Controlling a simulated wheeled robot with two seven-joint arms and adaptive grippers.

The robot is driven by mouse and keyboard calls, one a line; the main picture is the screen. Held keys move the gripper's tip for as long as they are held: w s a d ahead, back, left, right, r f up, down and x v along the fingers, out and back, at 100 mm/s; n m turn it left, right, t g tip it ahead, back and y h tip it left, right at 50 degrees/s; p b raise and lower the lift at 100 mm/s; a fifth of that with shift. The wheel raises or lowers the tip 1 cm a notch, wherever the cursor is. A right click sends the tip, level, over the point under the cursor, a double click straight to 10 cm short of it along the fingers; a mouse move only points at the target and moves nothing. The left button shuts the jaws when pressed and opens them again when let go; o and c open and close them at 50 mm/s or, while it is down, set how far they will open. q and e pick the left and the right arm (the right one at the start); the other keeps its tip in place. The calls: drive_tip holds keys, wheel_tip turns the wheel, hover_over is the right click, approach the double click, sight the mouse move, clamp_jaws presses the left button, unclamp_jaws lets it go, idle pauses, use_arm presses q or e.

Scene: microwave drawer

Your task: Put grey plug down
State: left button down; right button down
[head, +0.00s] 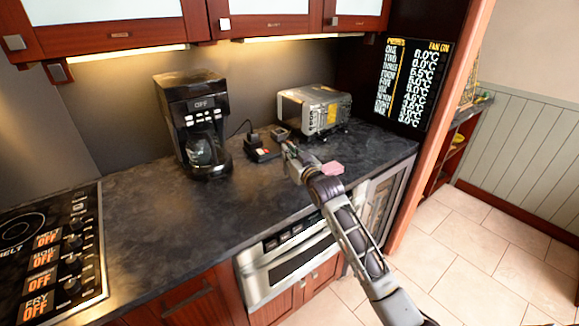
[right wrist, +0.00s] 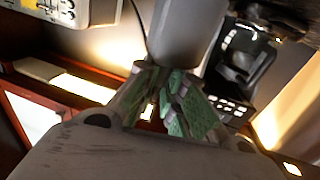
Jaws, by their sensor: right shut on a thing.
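My right gripper (head: 286,152) reaches over the counter from the lower right, just right of a black power socket block (head: 262,150). In the right wrist view its green-padded fingers (right wrist: 172,100) are shut on the grey plug (right wrist: 186,32), a smooth grey body beyond the fingertips. In the head view a small grey thing (head: 280,133) at the fingertips looks like this plug. I cannot tell whether it touches the counter. My left gripper is not in view.
A coffee maker (head: 194,122) stands left of the socket block, and a toaster oven (head: 314,108) stands behind my gripper. A pink thing (head: 332,169) lies beside my arm. The dark counter (head: 150,225) is clear at the front left, up to the stove (head: 55,255).

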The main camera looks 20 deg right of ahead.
drive_tip(key=shift+f, duration=2.45)
drive_tip(key=shift+f, duration=0.15)
drive_tip(key=c, duration=1.5)
unclamp_jaws()
drive_tip(key=shift+s, duration=0.1)
drive_tip(key=shift+s, duration=0.2)
drive_tip(key=shift+s+d, duration=0.35)
drive_tip(key=shift+s, duration=1.55)
drive_tip(key=shift+s+d, duration=0.3)
drive_tip(key=shift+s, duration=1.55)
drive_tip(key=shift+s+d, duration=0.35)
drive_tip(key=shift+s, duration=1.55)
